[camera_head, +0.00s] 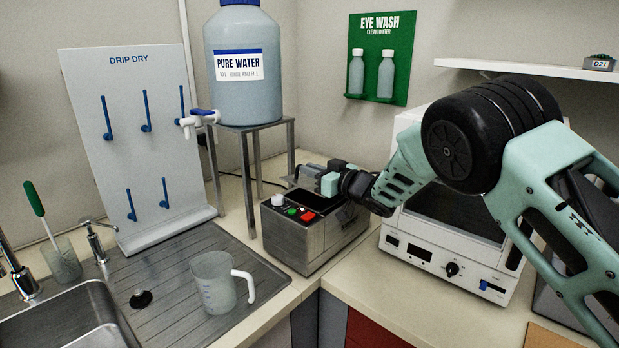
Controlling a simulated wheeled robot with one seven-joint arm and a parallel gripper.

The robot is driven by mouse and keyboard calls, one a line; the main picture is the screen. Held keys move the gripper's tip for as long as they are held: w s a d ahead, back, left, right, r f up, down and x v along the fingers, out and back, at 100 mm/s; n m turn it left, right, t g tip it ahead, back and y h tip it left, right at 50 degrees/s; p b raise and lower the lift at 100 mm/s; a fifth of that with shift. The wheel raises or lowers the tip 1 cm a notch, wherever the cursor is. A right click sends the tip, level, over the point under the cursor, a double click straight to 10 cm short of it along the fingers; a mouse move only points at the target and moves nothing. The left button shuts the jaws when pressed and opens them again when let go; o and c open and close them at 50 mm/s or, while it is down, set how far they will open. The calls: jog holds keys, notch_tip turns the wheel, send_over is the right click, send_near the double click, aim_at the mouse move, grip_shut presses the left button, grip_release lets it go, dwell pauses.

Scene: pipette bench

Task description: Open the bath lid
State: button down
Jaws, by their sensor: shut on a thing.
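The bath (318,240) is a grey metal box on the counter, in the middle of the head view. Its front top carries a white knob, a green button and a red button. The bath lid (306,172) shows as a small grey piece at the back of the bath, left of my gripper. My gripper (328,180) is over the rear of the bath and shut on the lid. My gripper and wrist hide much of the bath top and the contact, so how far the lid is raised is hard to tell.
A white oven-like device (445,240) stands close on the right, under my arm. A metal stand (246,128) with a pure water tank (243,70) is behind left. A beaker (213,283) stands on the drainboard (165,290). The front right counter (390,300) is clear.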

jog(key=w+d+r+m+p, duration=0.3)
jog(key=w+r+m+p, duration=0.1)
jog(key=r, duration=0.3)
jog(key=shift+w+d+m+p, duration=0.15)
jog(key=shift+d+m+p, duration=0.1)
jog(key=shift+m+p, duration=0.25)
jog(key=shift+r, duration=0.1)
jog(key=c, duration=1.5)
grip_release()
notch_tip(320, 180, up, 10)
jog(key=b, duration=0.3)
